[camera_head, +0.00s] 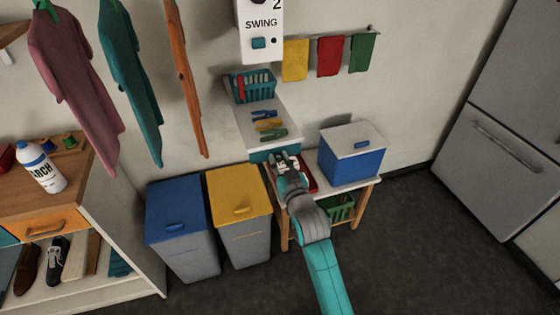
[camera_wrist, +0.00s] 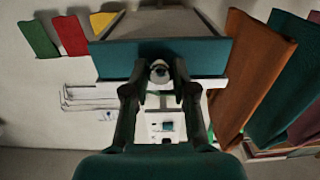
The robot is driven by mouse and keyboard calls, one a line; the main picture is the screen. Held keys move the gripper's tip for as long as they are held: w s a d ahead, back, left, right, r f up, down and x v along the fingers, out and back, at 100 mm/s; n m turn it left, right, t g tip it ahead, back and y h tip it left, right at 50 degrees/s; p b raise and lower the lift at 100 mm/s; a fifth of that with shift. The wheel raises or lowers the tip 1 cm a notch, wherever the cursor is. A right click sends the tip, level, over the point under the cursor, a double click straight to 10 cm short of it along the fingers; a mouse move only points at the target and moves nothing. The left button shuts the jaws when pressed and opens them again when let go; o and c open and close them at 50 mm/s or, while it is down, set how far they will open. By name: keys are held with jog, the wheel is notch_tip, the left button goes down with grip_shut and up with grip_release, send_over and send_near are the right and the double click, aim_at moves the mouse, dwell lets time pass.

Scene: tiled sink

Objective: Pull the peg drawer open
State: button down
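The peg drawer has a teal front (camera_wrist: 105,58) with a round pale knob (camera_wrist: 160,71) at its middle in the wrist view. In the head view the teal front (camera_head: 262,155) shows under a white shelf unit, partly hidden by my gripper. My gripper (camera_head: 285,160) is at the drawer front. In the wrist view its two fingers (camera_wrist: 160,76) stand on either side of the knob, apart, with a narrow gap seeming to show at each side. Contact with the knob cannot be made out.
Coloured pegs (camera_head: 267,124) and a teal basket (camera_head: 253,86) sit on the shelf unit's top (camera_head: 285,132). A blue box (camera_head: 350,152) stands on the small table at right. Blue (camera_head: 182,215) and yellow (camera_head: 240,195) bins stand left. Open floor lies in front.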

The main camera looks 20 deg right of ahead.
jog(key=shift+s, duration=0.1)
jog(key=s, duration=1.1)
jog(key=shift+s, duration=0.35)
jog(key=c, duration=1)
grip_release()
jog(key=shift+o, duration=0.2)
jog(key=s, duration=1.2)
